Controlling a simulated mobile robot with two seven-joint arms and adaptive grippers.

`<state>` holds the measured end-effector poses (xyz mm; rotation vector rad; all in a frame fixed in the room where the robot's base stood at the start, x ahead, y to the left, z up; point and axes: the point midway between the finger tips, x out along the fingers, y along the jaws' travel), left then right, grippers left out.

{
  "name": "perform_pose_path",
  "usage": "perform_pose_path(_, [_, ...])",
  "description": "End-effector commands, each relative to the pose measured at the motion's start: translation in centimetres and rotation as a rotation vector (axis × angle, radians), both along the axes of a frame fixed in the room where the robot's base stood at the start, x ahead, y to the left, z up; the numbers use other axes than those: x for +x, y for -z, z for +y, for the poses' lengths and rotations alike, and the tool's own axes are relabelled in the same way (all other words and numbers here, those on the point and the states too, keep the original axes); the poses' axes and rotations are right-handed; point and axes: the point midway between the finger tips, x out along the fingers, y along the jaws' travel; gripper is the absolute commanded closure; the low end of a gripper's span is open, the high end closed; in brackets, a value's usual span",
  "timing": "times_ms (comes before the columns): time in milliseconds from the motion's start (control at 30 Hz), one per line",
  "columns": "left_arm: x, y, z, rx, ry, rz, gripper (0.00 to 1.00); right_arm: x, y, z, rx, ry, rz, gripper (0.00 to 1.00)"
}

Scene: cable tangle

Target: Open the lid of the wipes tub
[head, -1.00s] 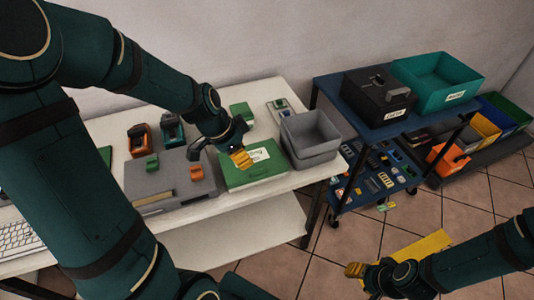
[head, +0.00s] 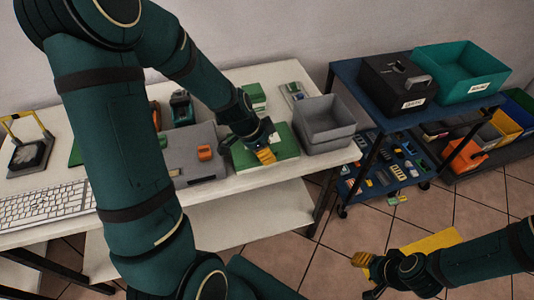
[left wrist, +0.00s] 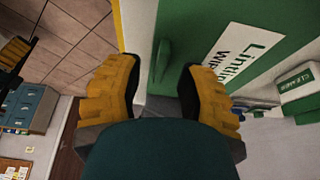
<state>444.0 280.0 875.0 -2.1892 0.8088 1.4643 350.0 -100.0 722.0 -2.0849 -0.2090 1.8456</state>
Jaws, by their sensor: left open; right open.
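The wipes tub is the green box (head: 286,143) on the white table, with its lid lying flat. In the left wrist view its green face (left wrist: 190,30) carries a white label (left wrist: 234,58) whose visible letters include "WIP". A raised green tab (left wrist: 161,60) stands out near its edge. My left gripper (head: 264,154) is over the tub; in the left wrist view its yellow fingers (left wrist: 162,70) are open on either side of the tab, with no clear contact. My right gripper (head: 361,264) is open and empty over the floor, away from the table.
A grey bin (head: 328,118) stands right beside the tub. A grey case (head: 190,150) with an orange item (head: 205,153) lies to its left, and a keyboard (head: 45,206) farther left. A blue cart (head: 347,78) holds a black box (head: 397,82) and a teal bin (head: 458,75).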

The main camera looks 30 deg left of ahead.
Motion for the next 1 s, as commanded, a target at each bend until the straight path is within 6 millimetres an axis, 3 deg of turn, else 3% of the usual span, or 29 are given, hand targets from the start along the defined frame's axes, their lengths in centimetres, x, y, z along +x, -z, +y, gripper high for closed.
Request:
perform_pose_path(133, [0.29,0.91,-0.21,0.001,0.0,-0.001,0.62,0.08,0.27,0.0,0.0,0.001,-0.002,0.53])
perform_pose_path(467, [0.36,1.0,-0.25,0.001,0.0,-0.001,0.63,0.09,0.26,-0.01,0.0,0.001,-0.002,0.53])
perform_pose_path(567, [0.35,0.99,-0.26,0.001,0.0,-0.001,0.98,0.09,0.26,-0.01,0.0,0.001,-0.002,0.53])
perform_pose_path(600, [0.35,0.99,-0.26,0.001,0.0,-0.001,1.0,0.08,0.26,-0.01,0.0,0.001,-0.002,0.53])
perform_pose_path(1000, [0.36,0.95,-0.23,-0.003,-0.001,0.002,1.0,0.07,0.24,-0.01,0.0,0.001,-0.002,0.53])
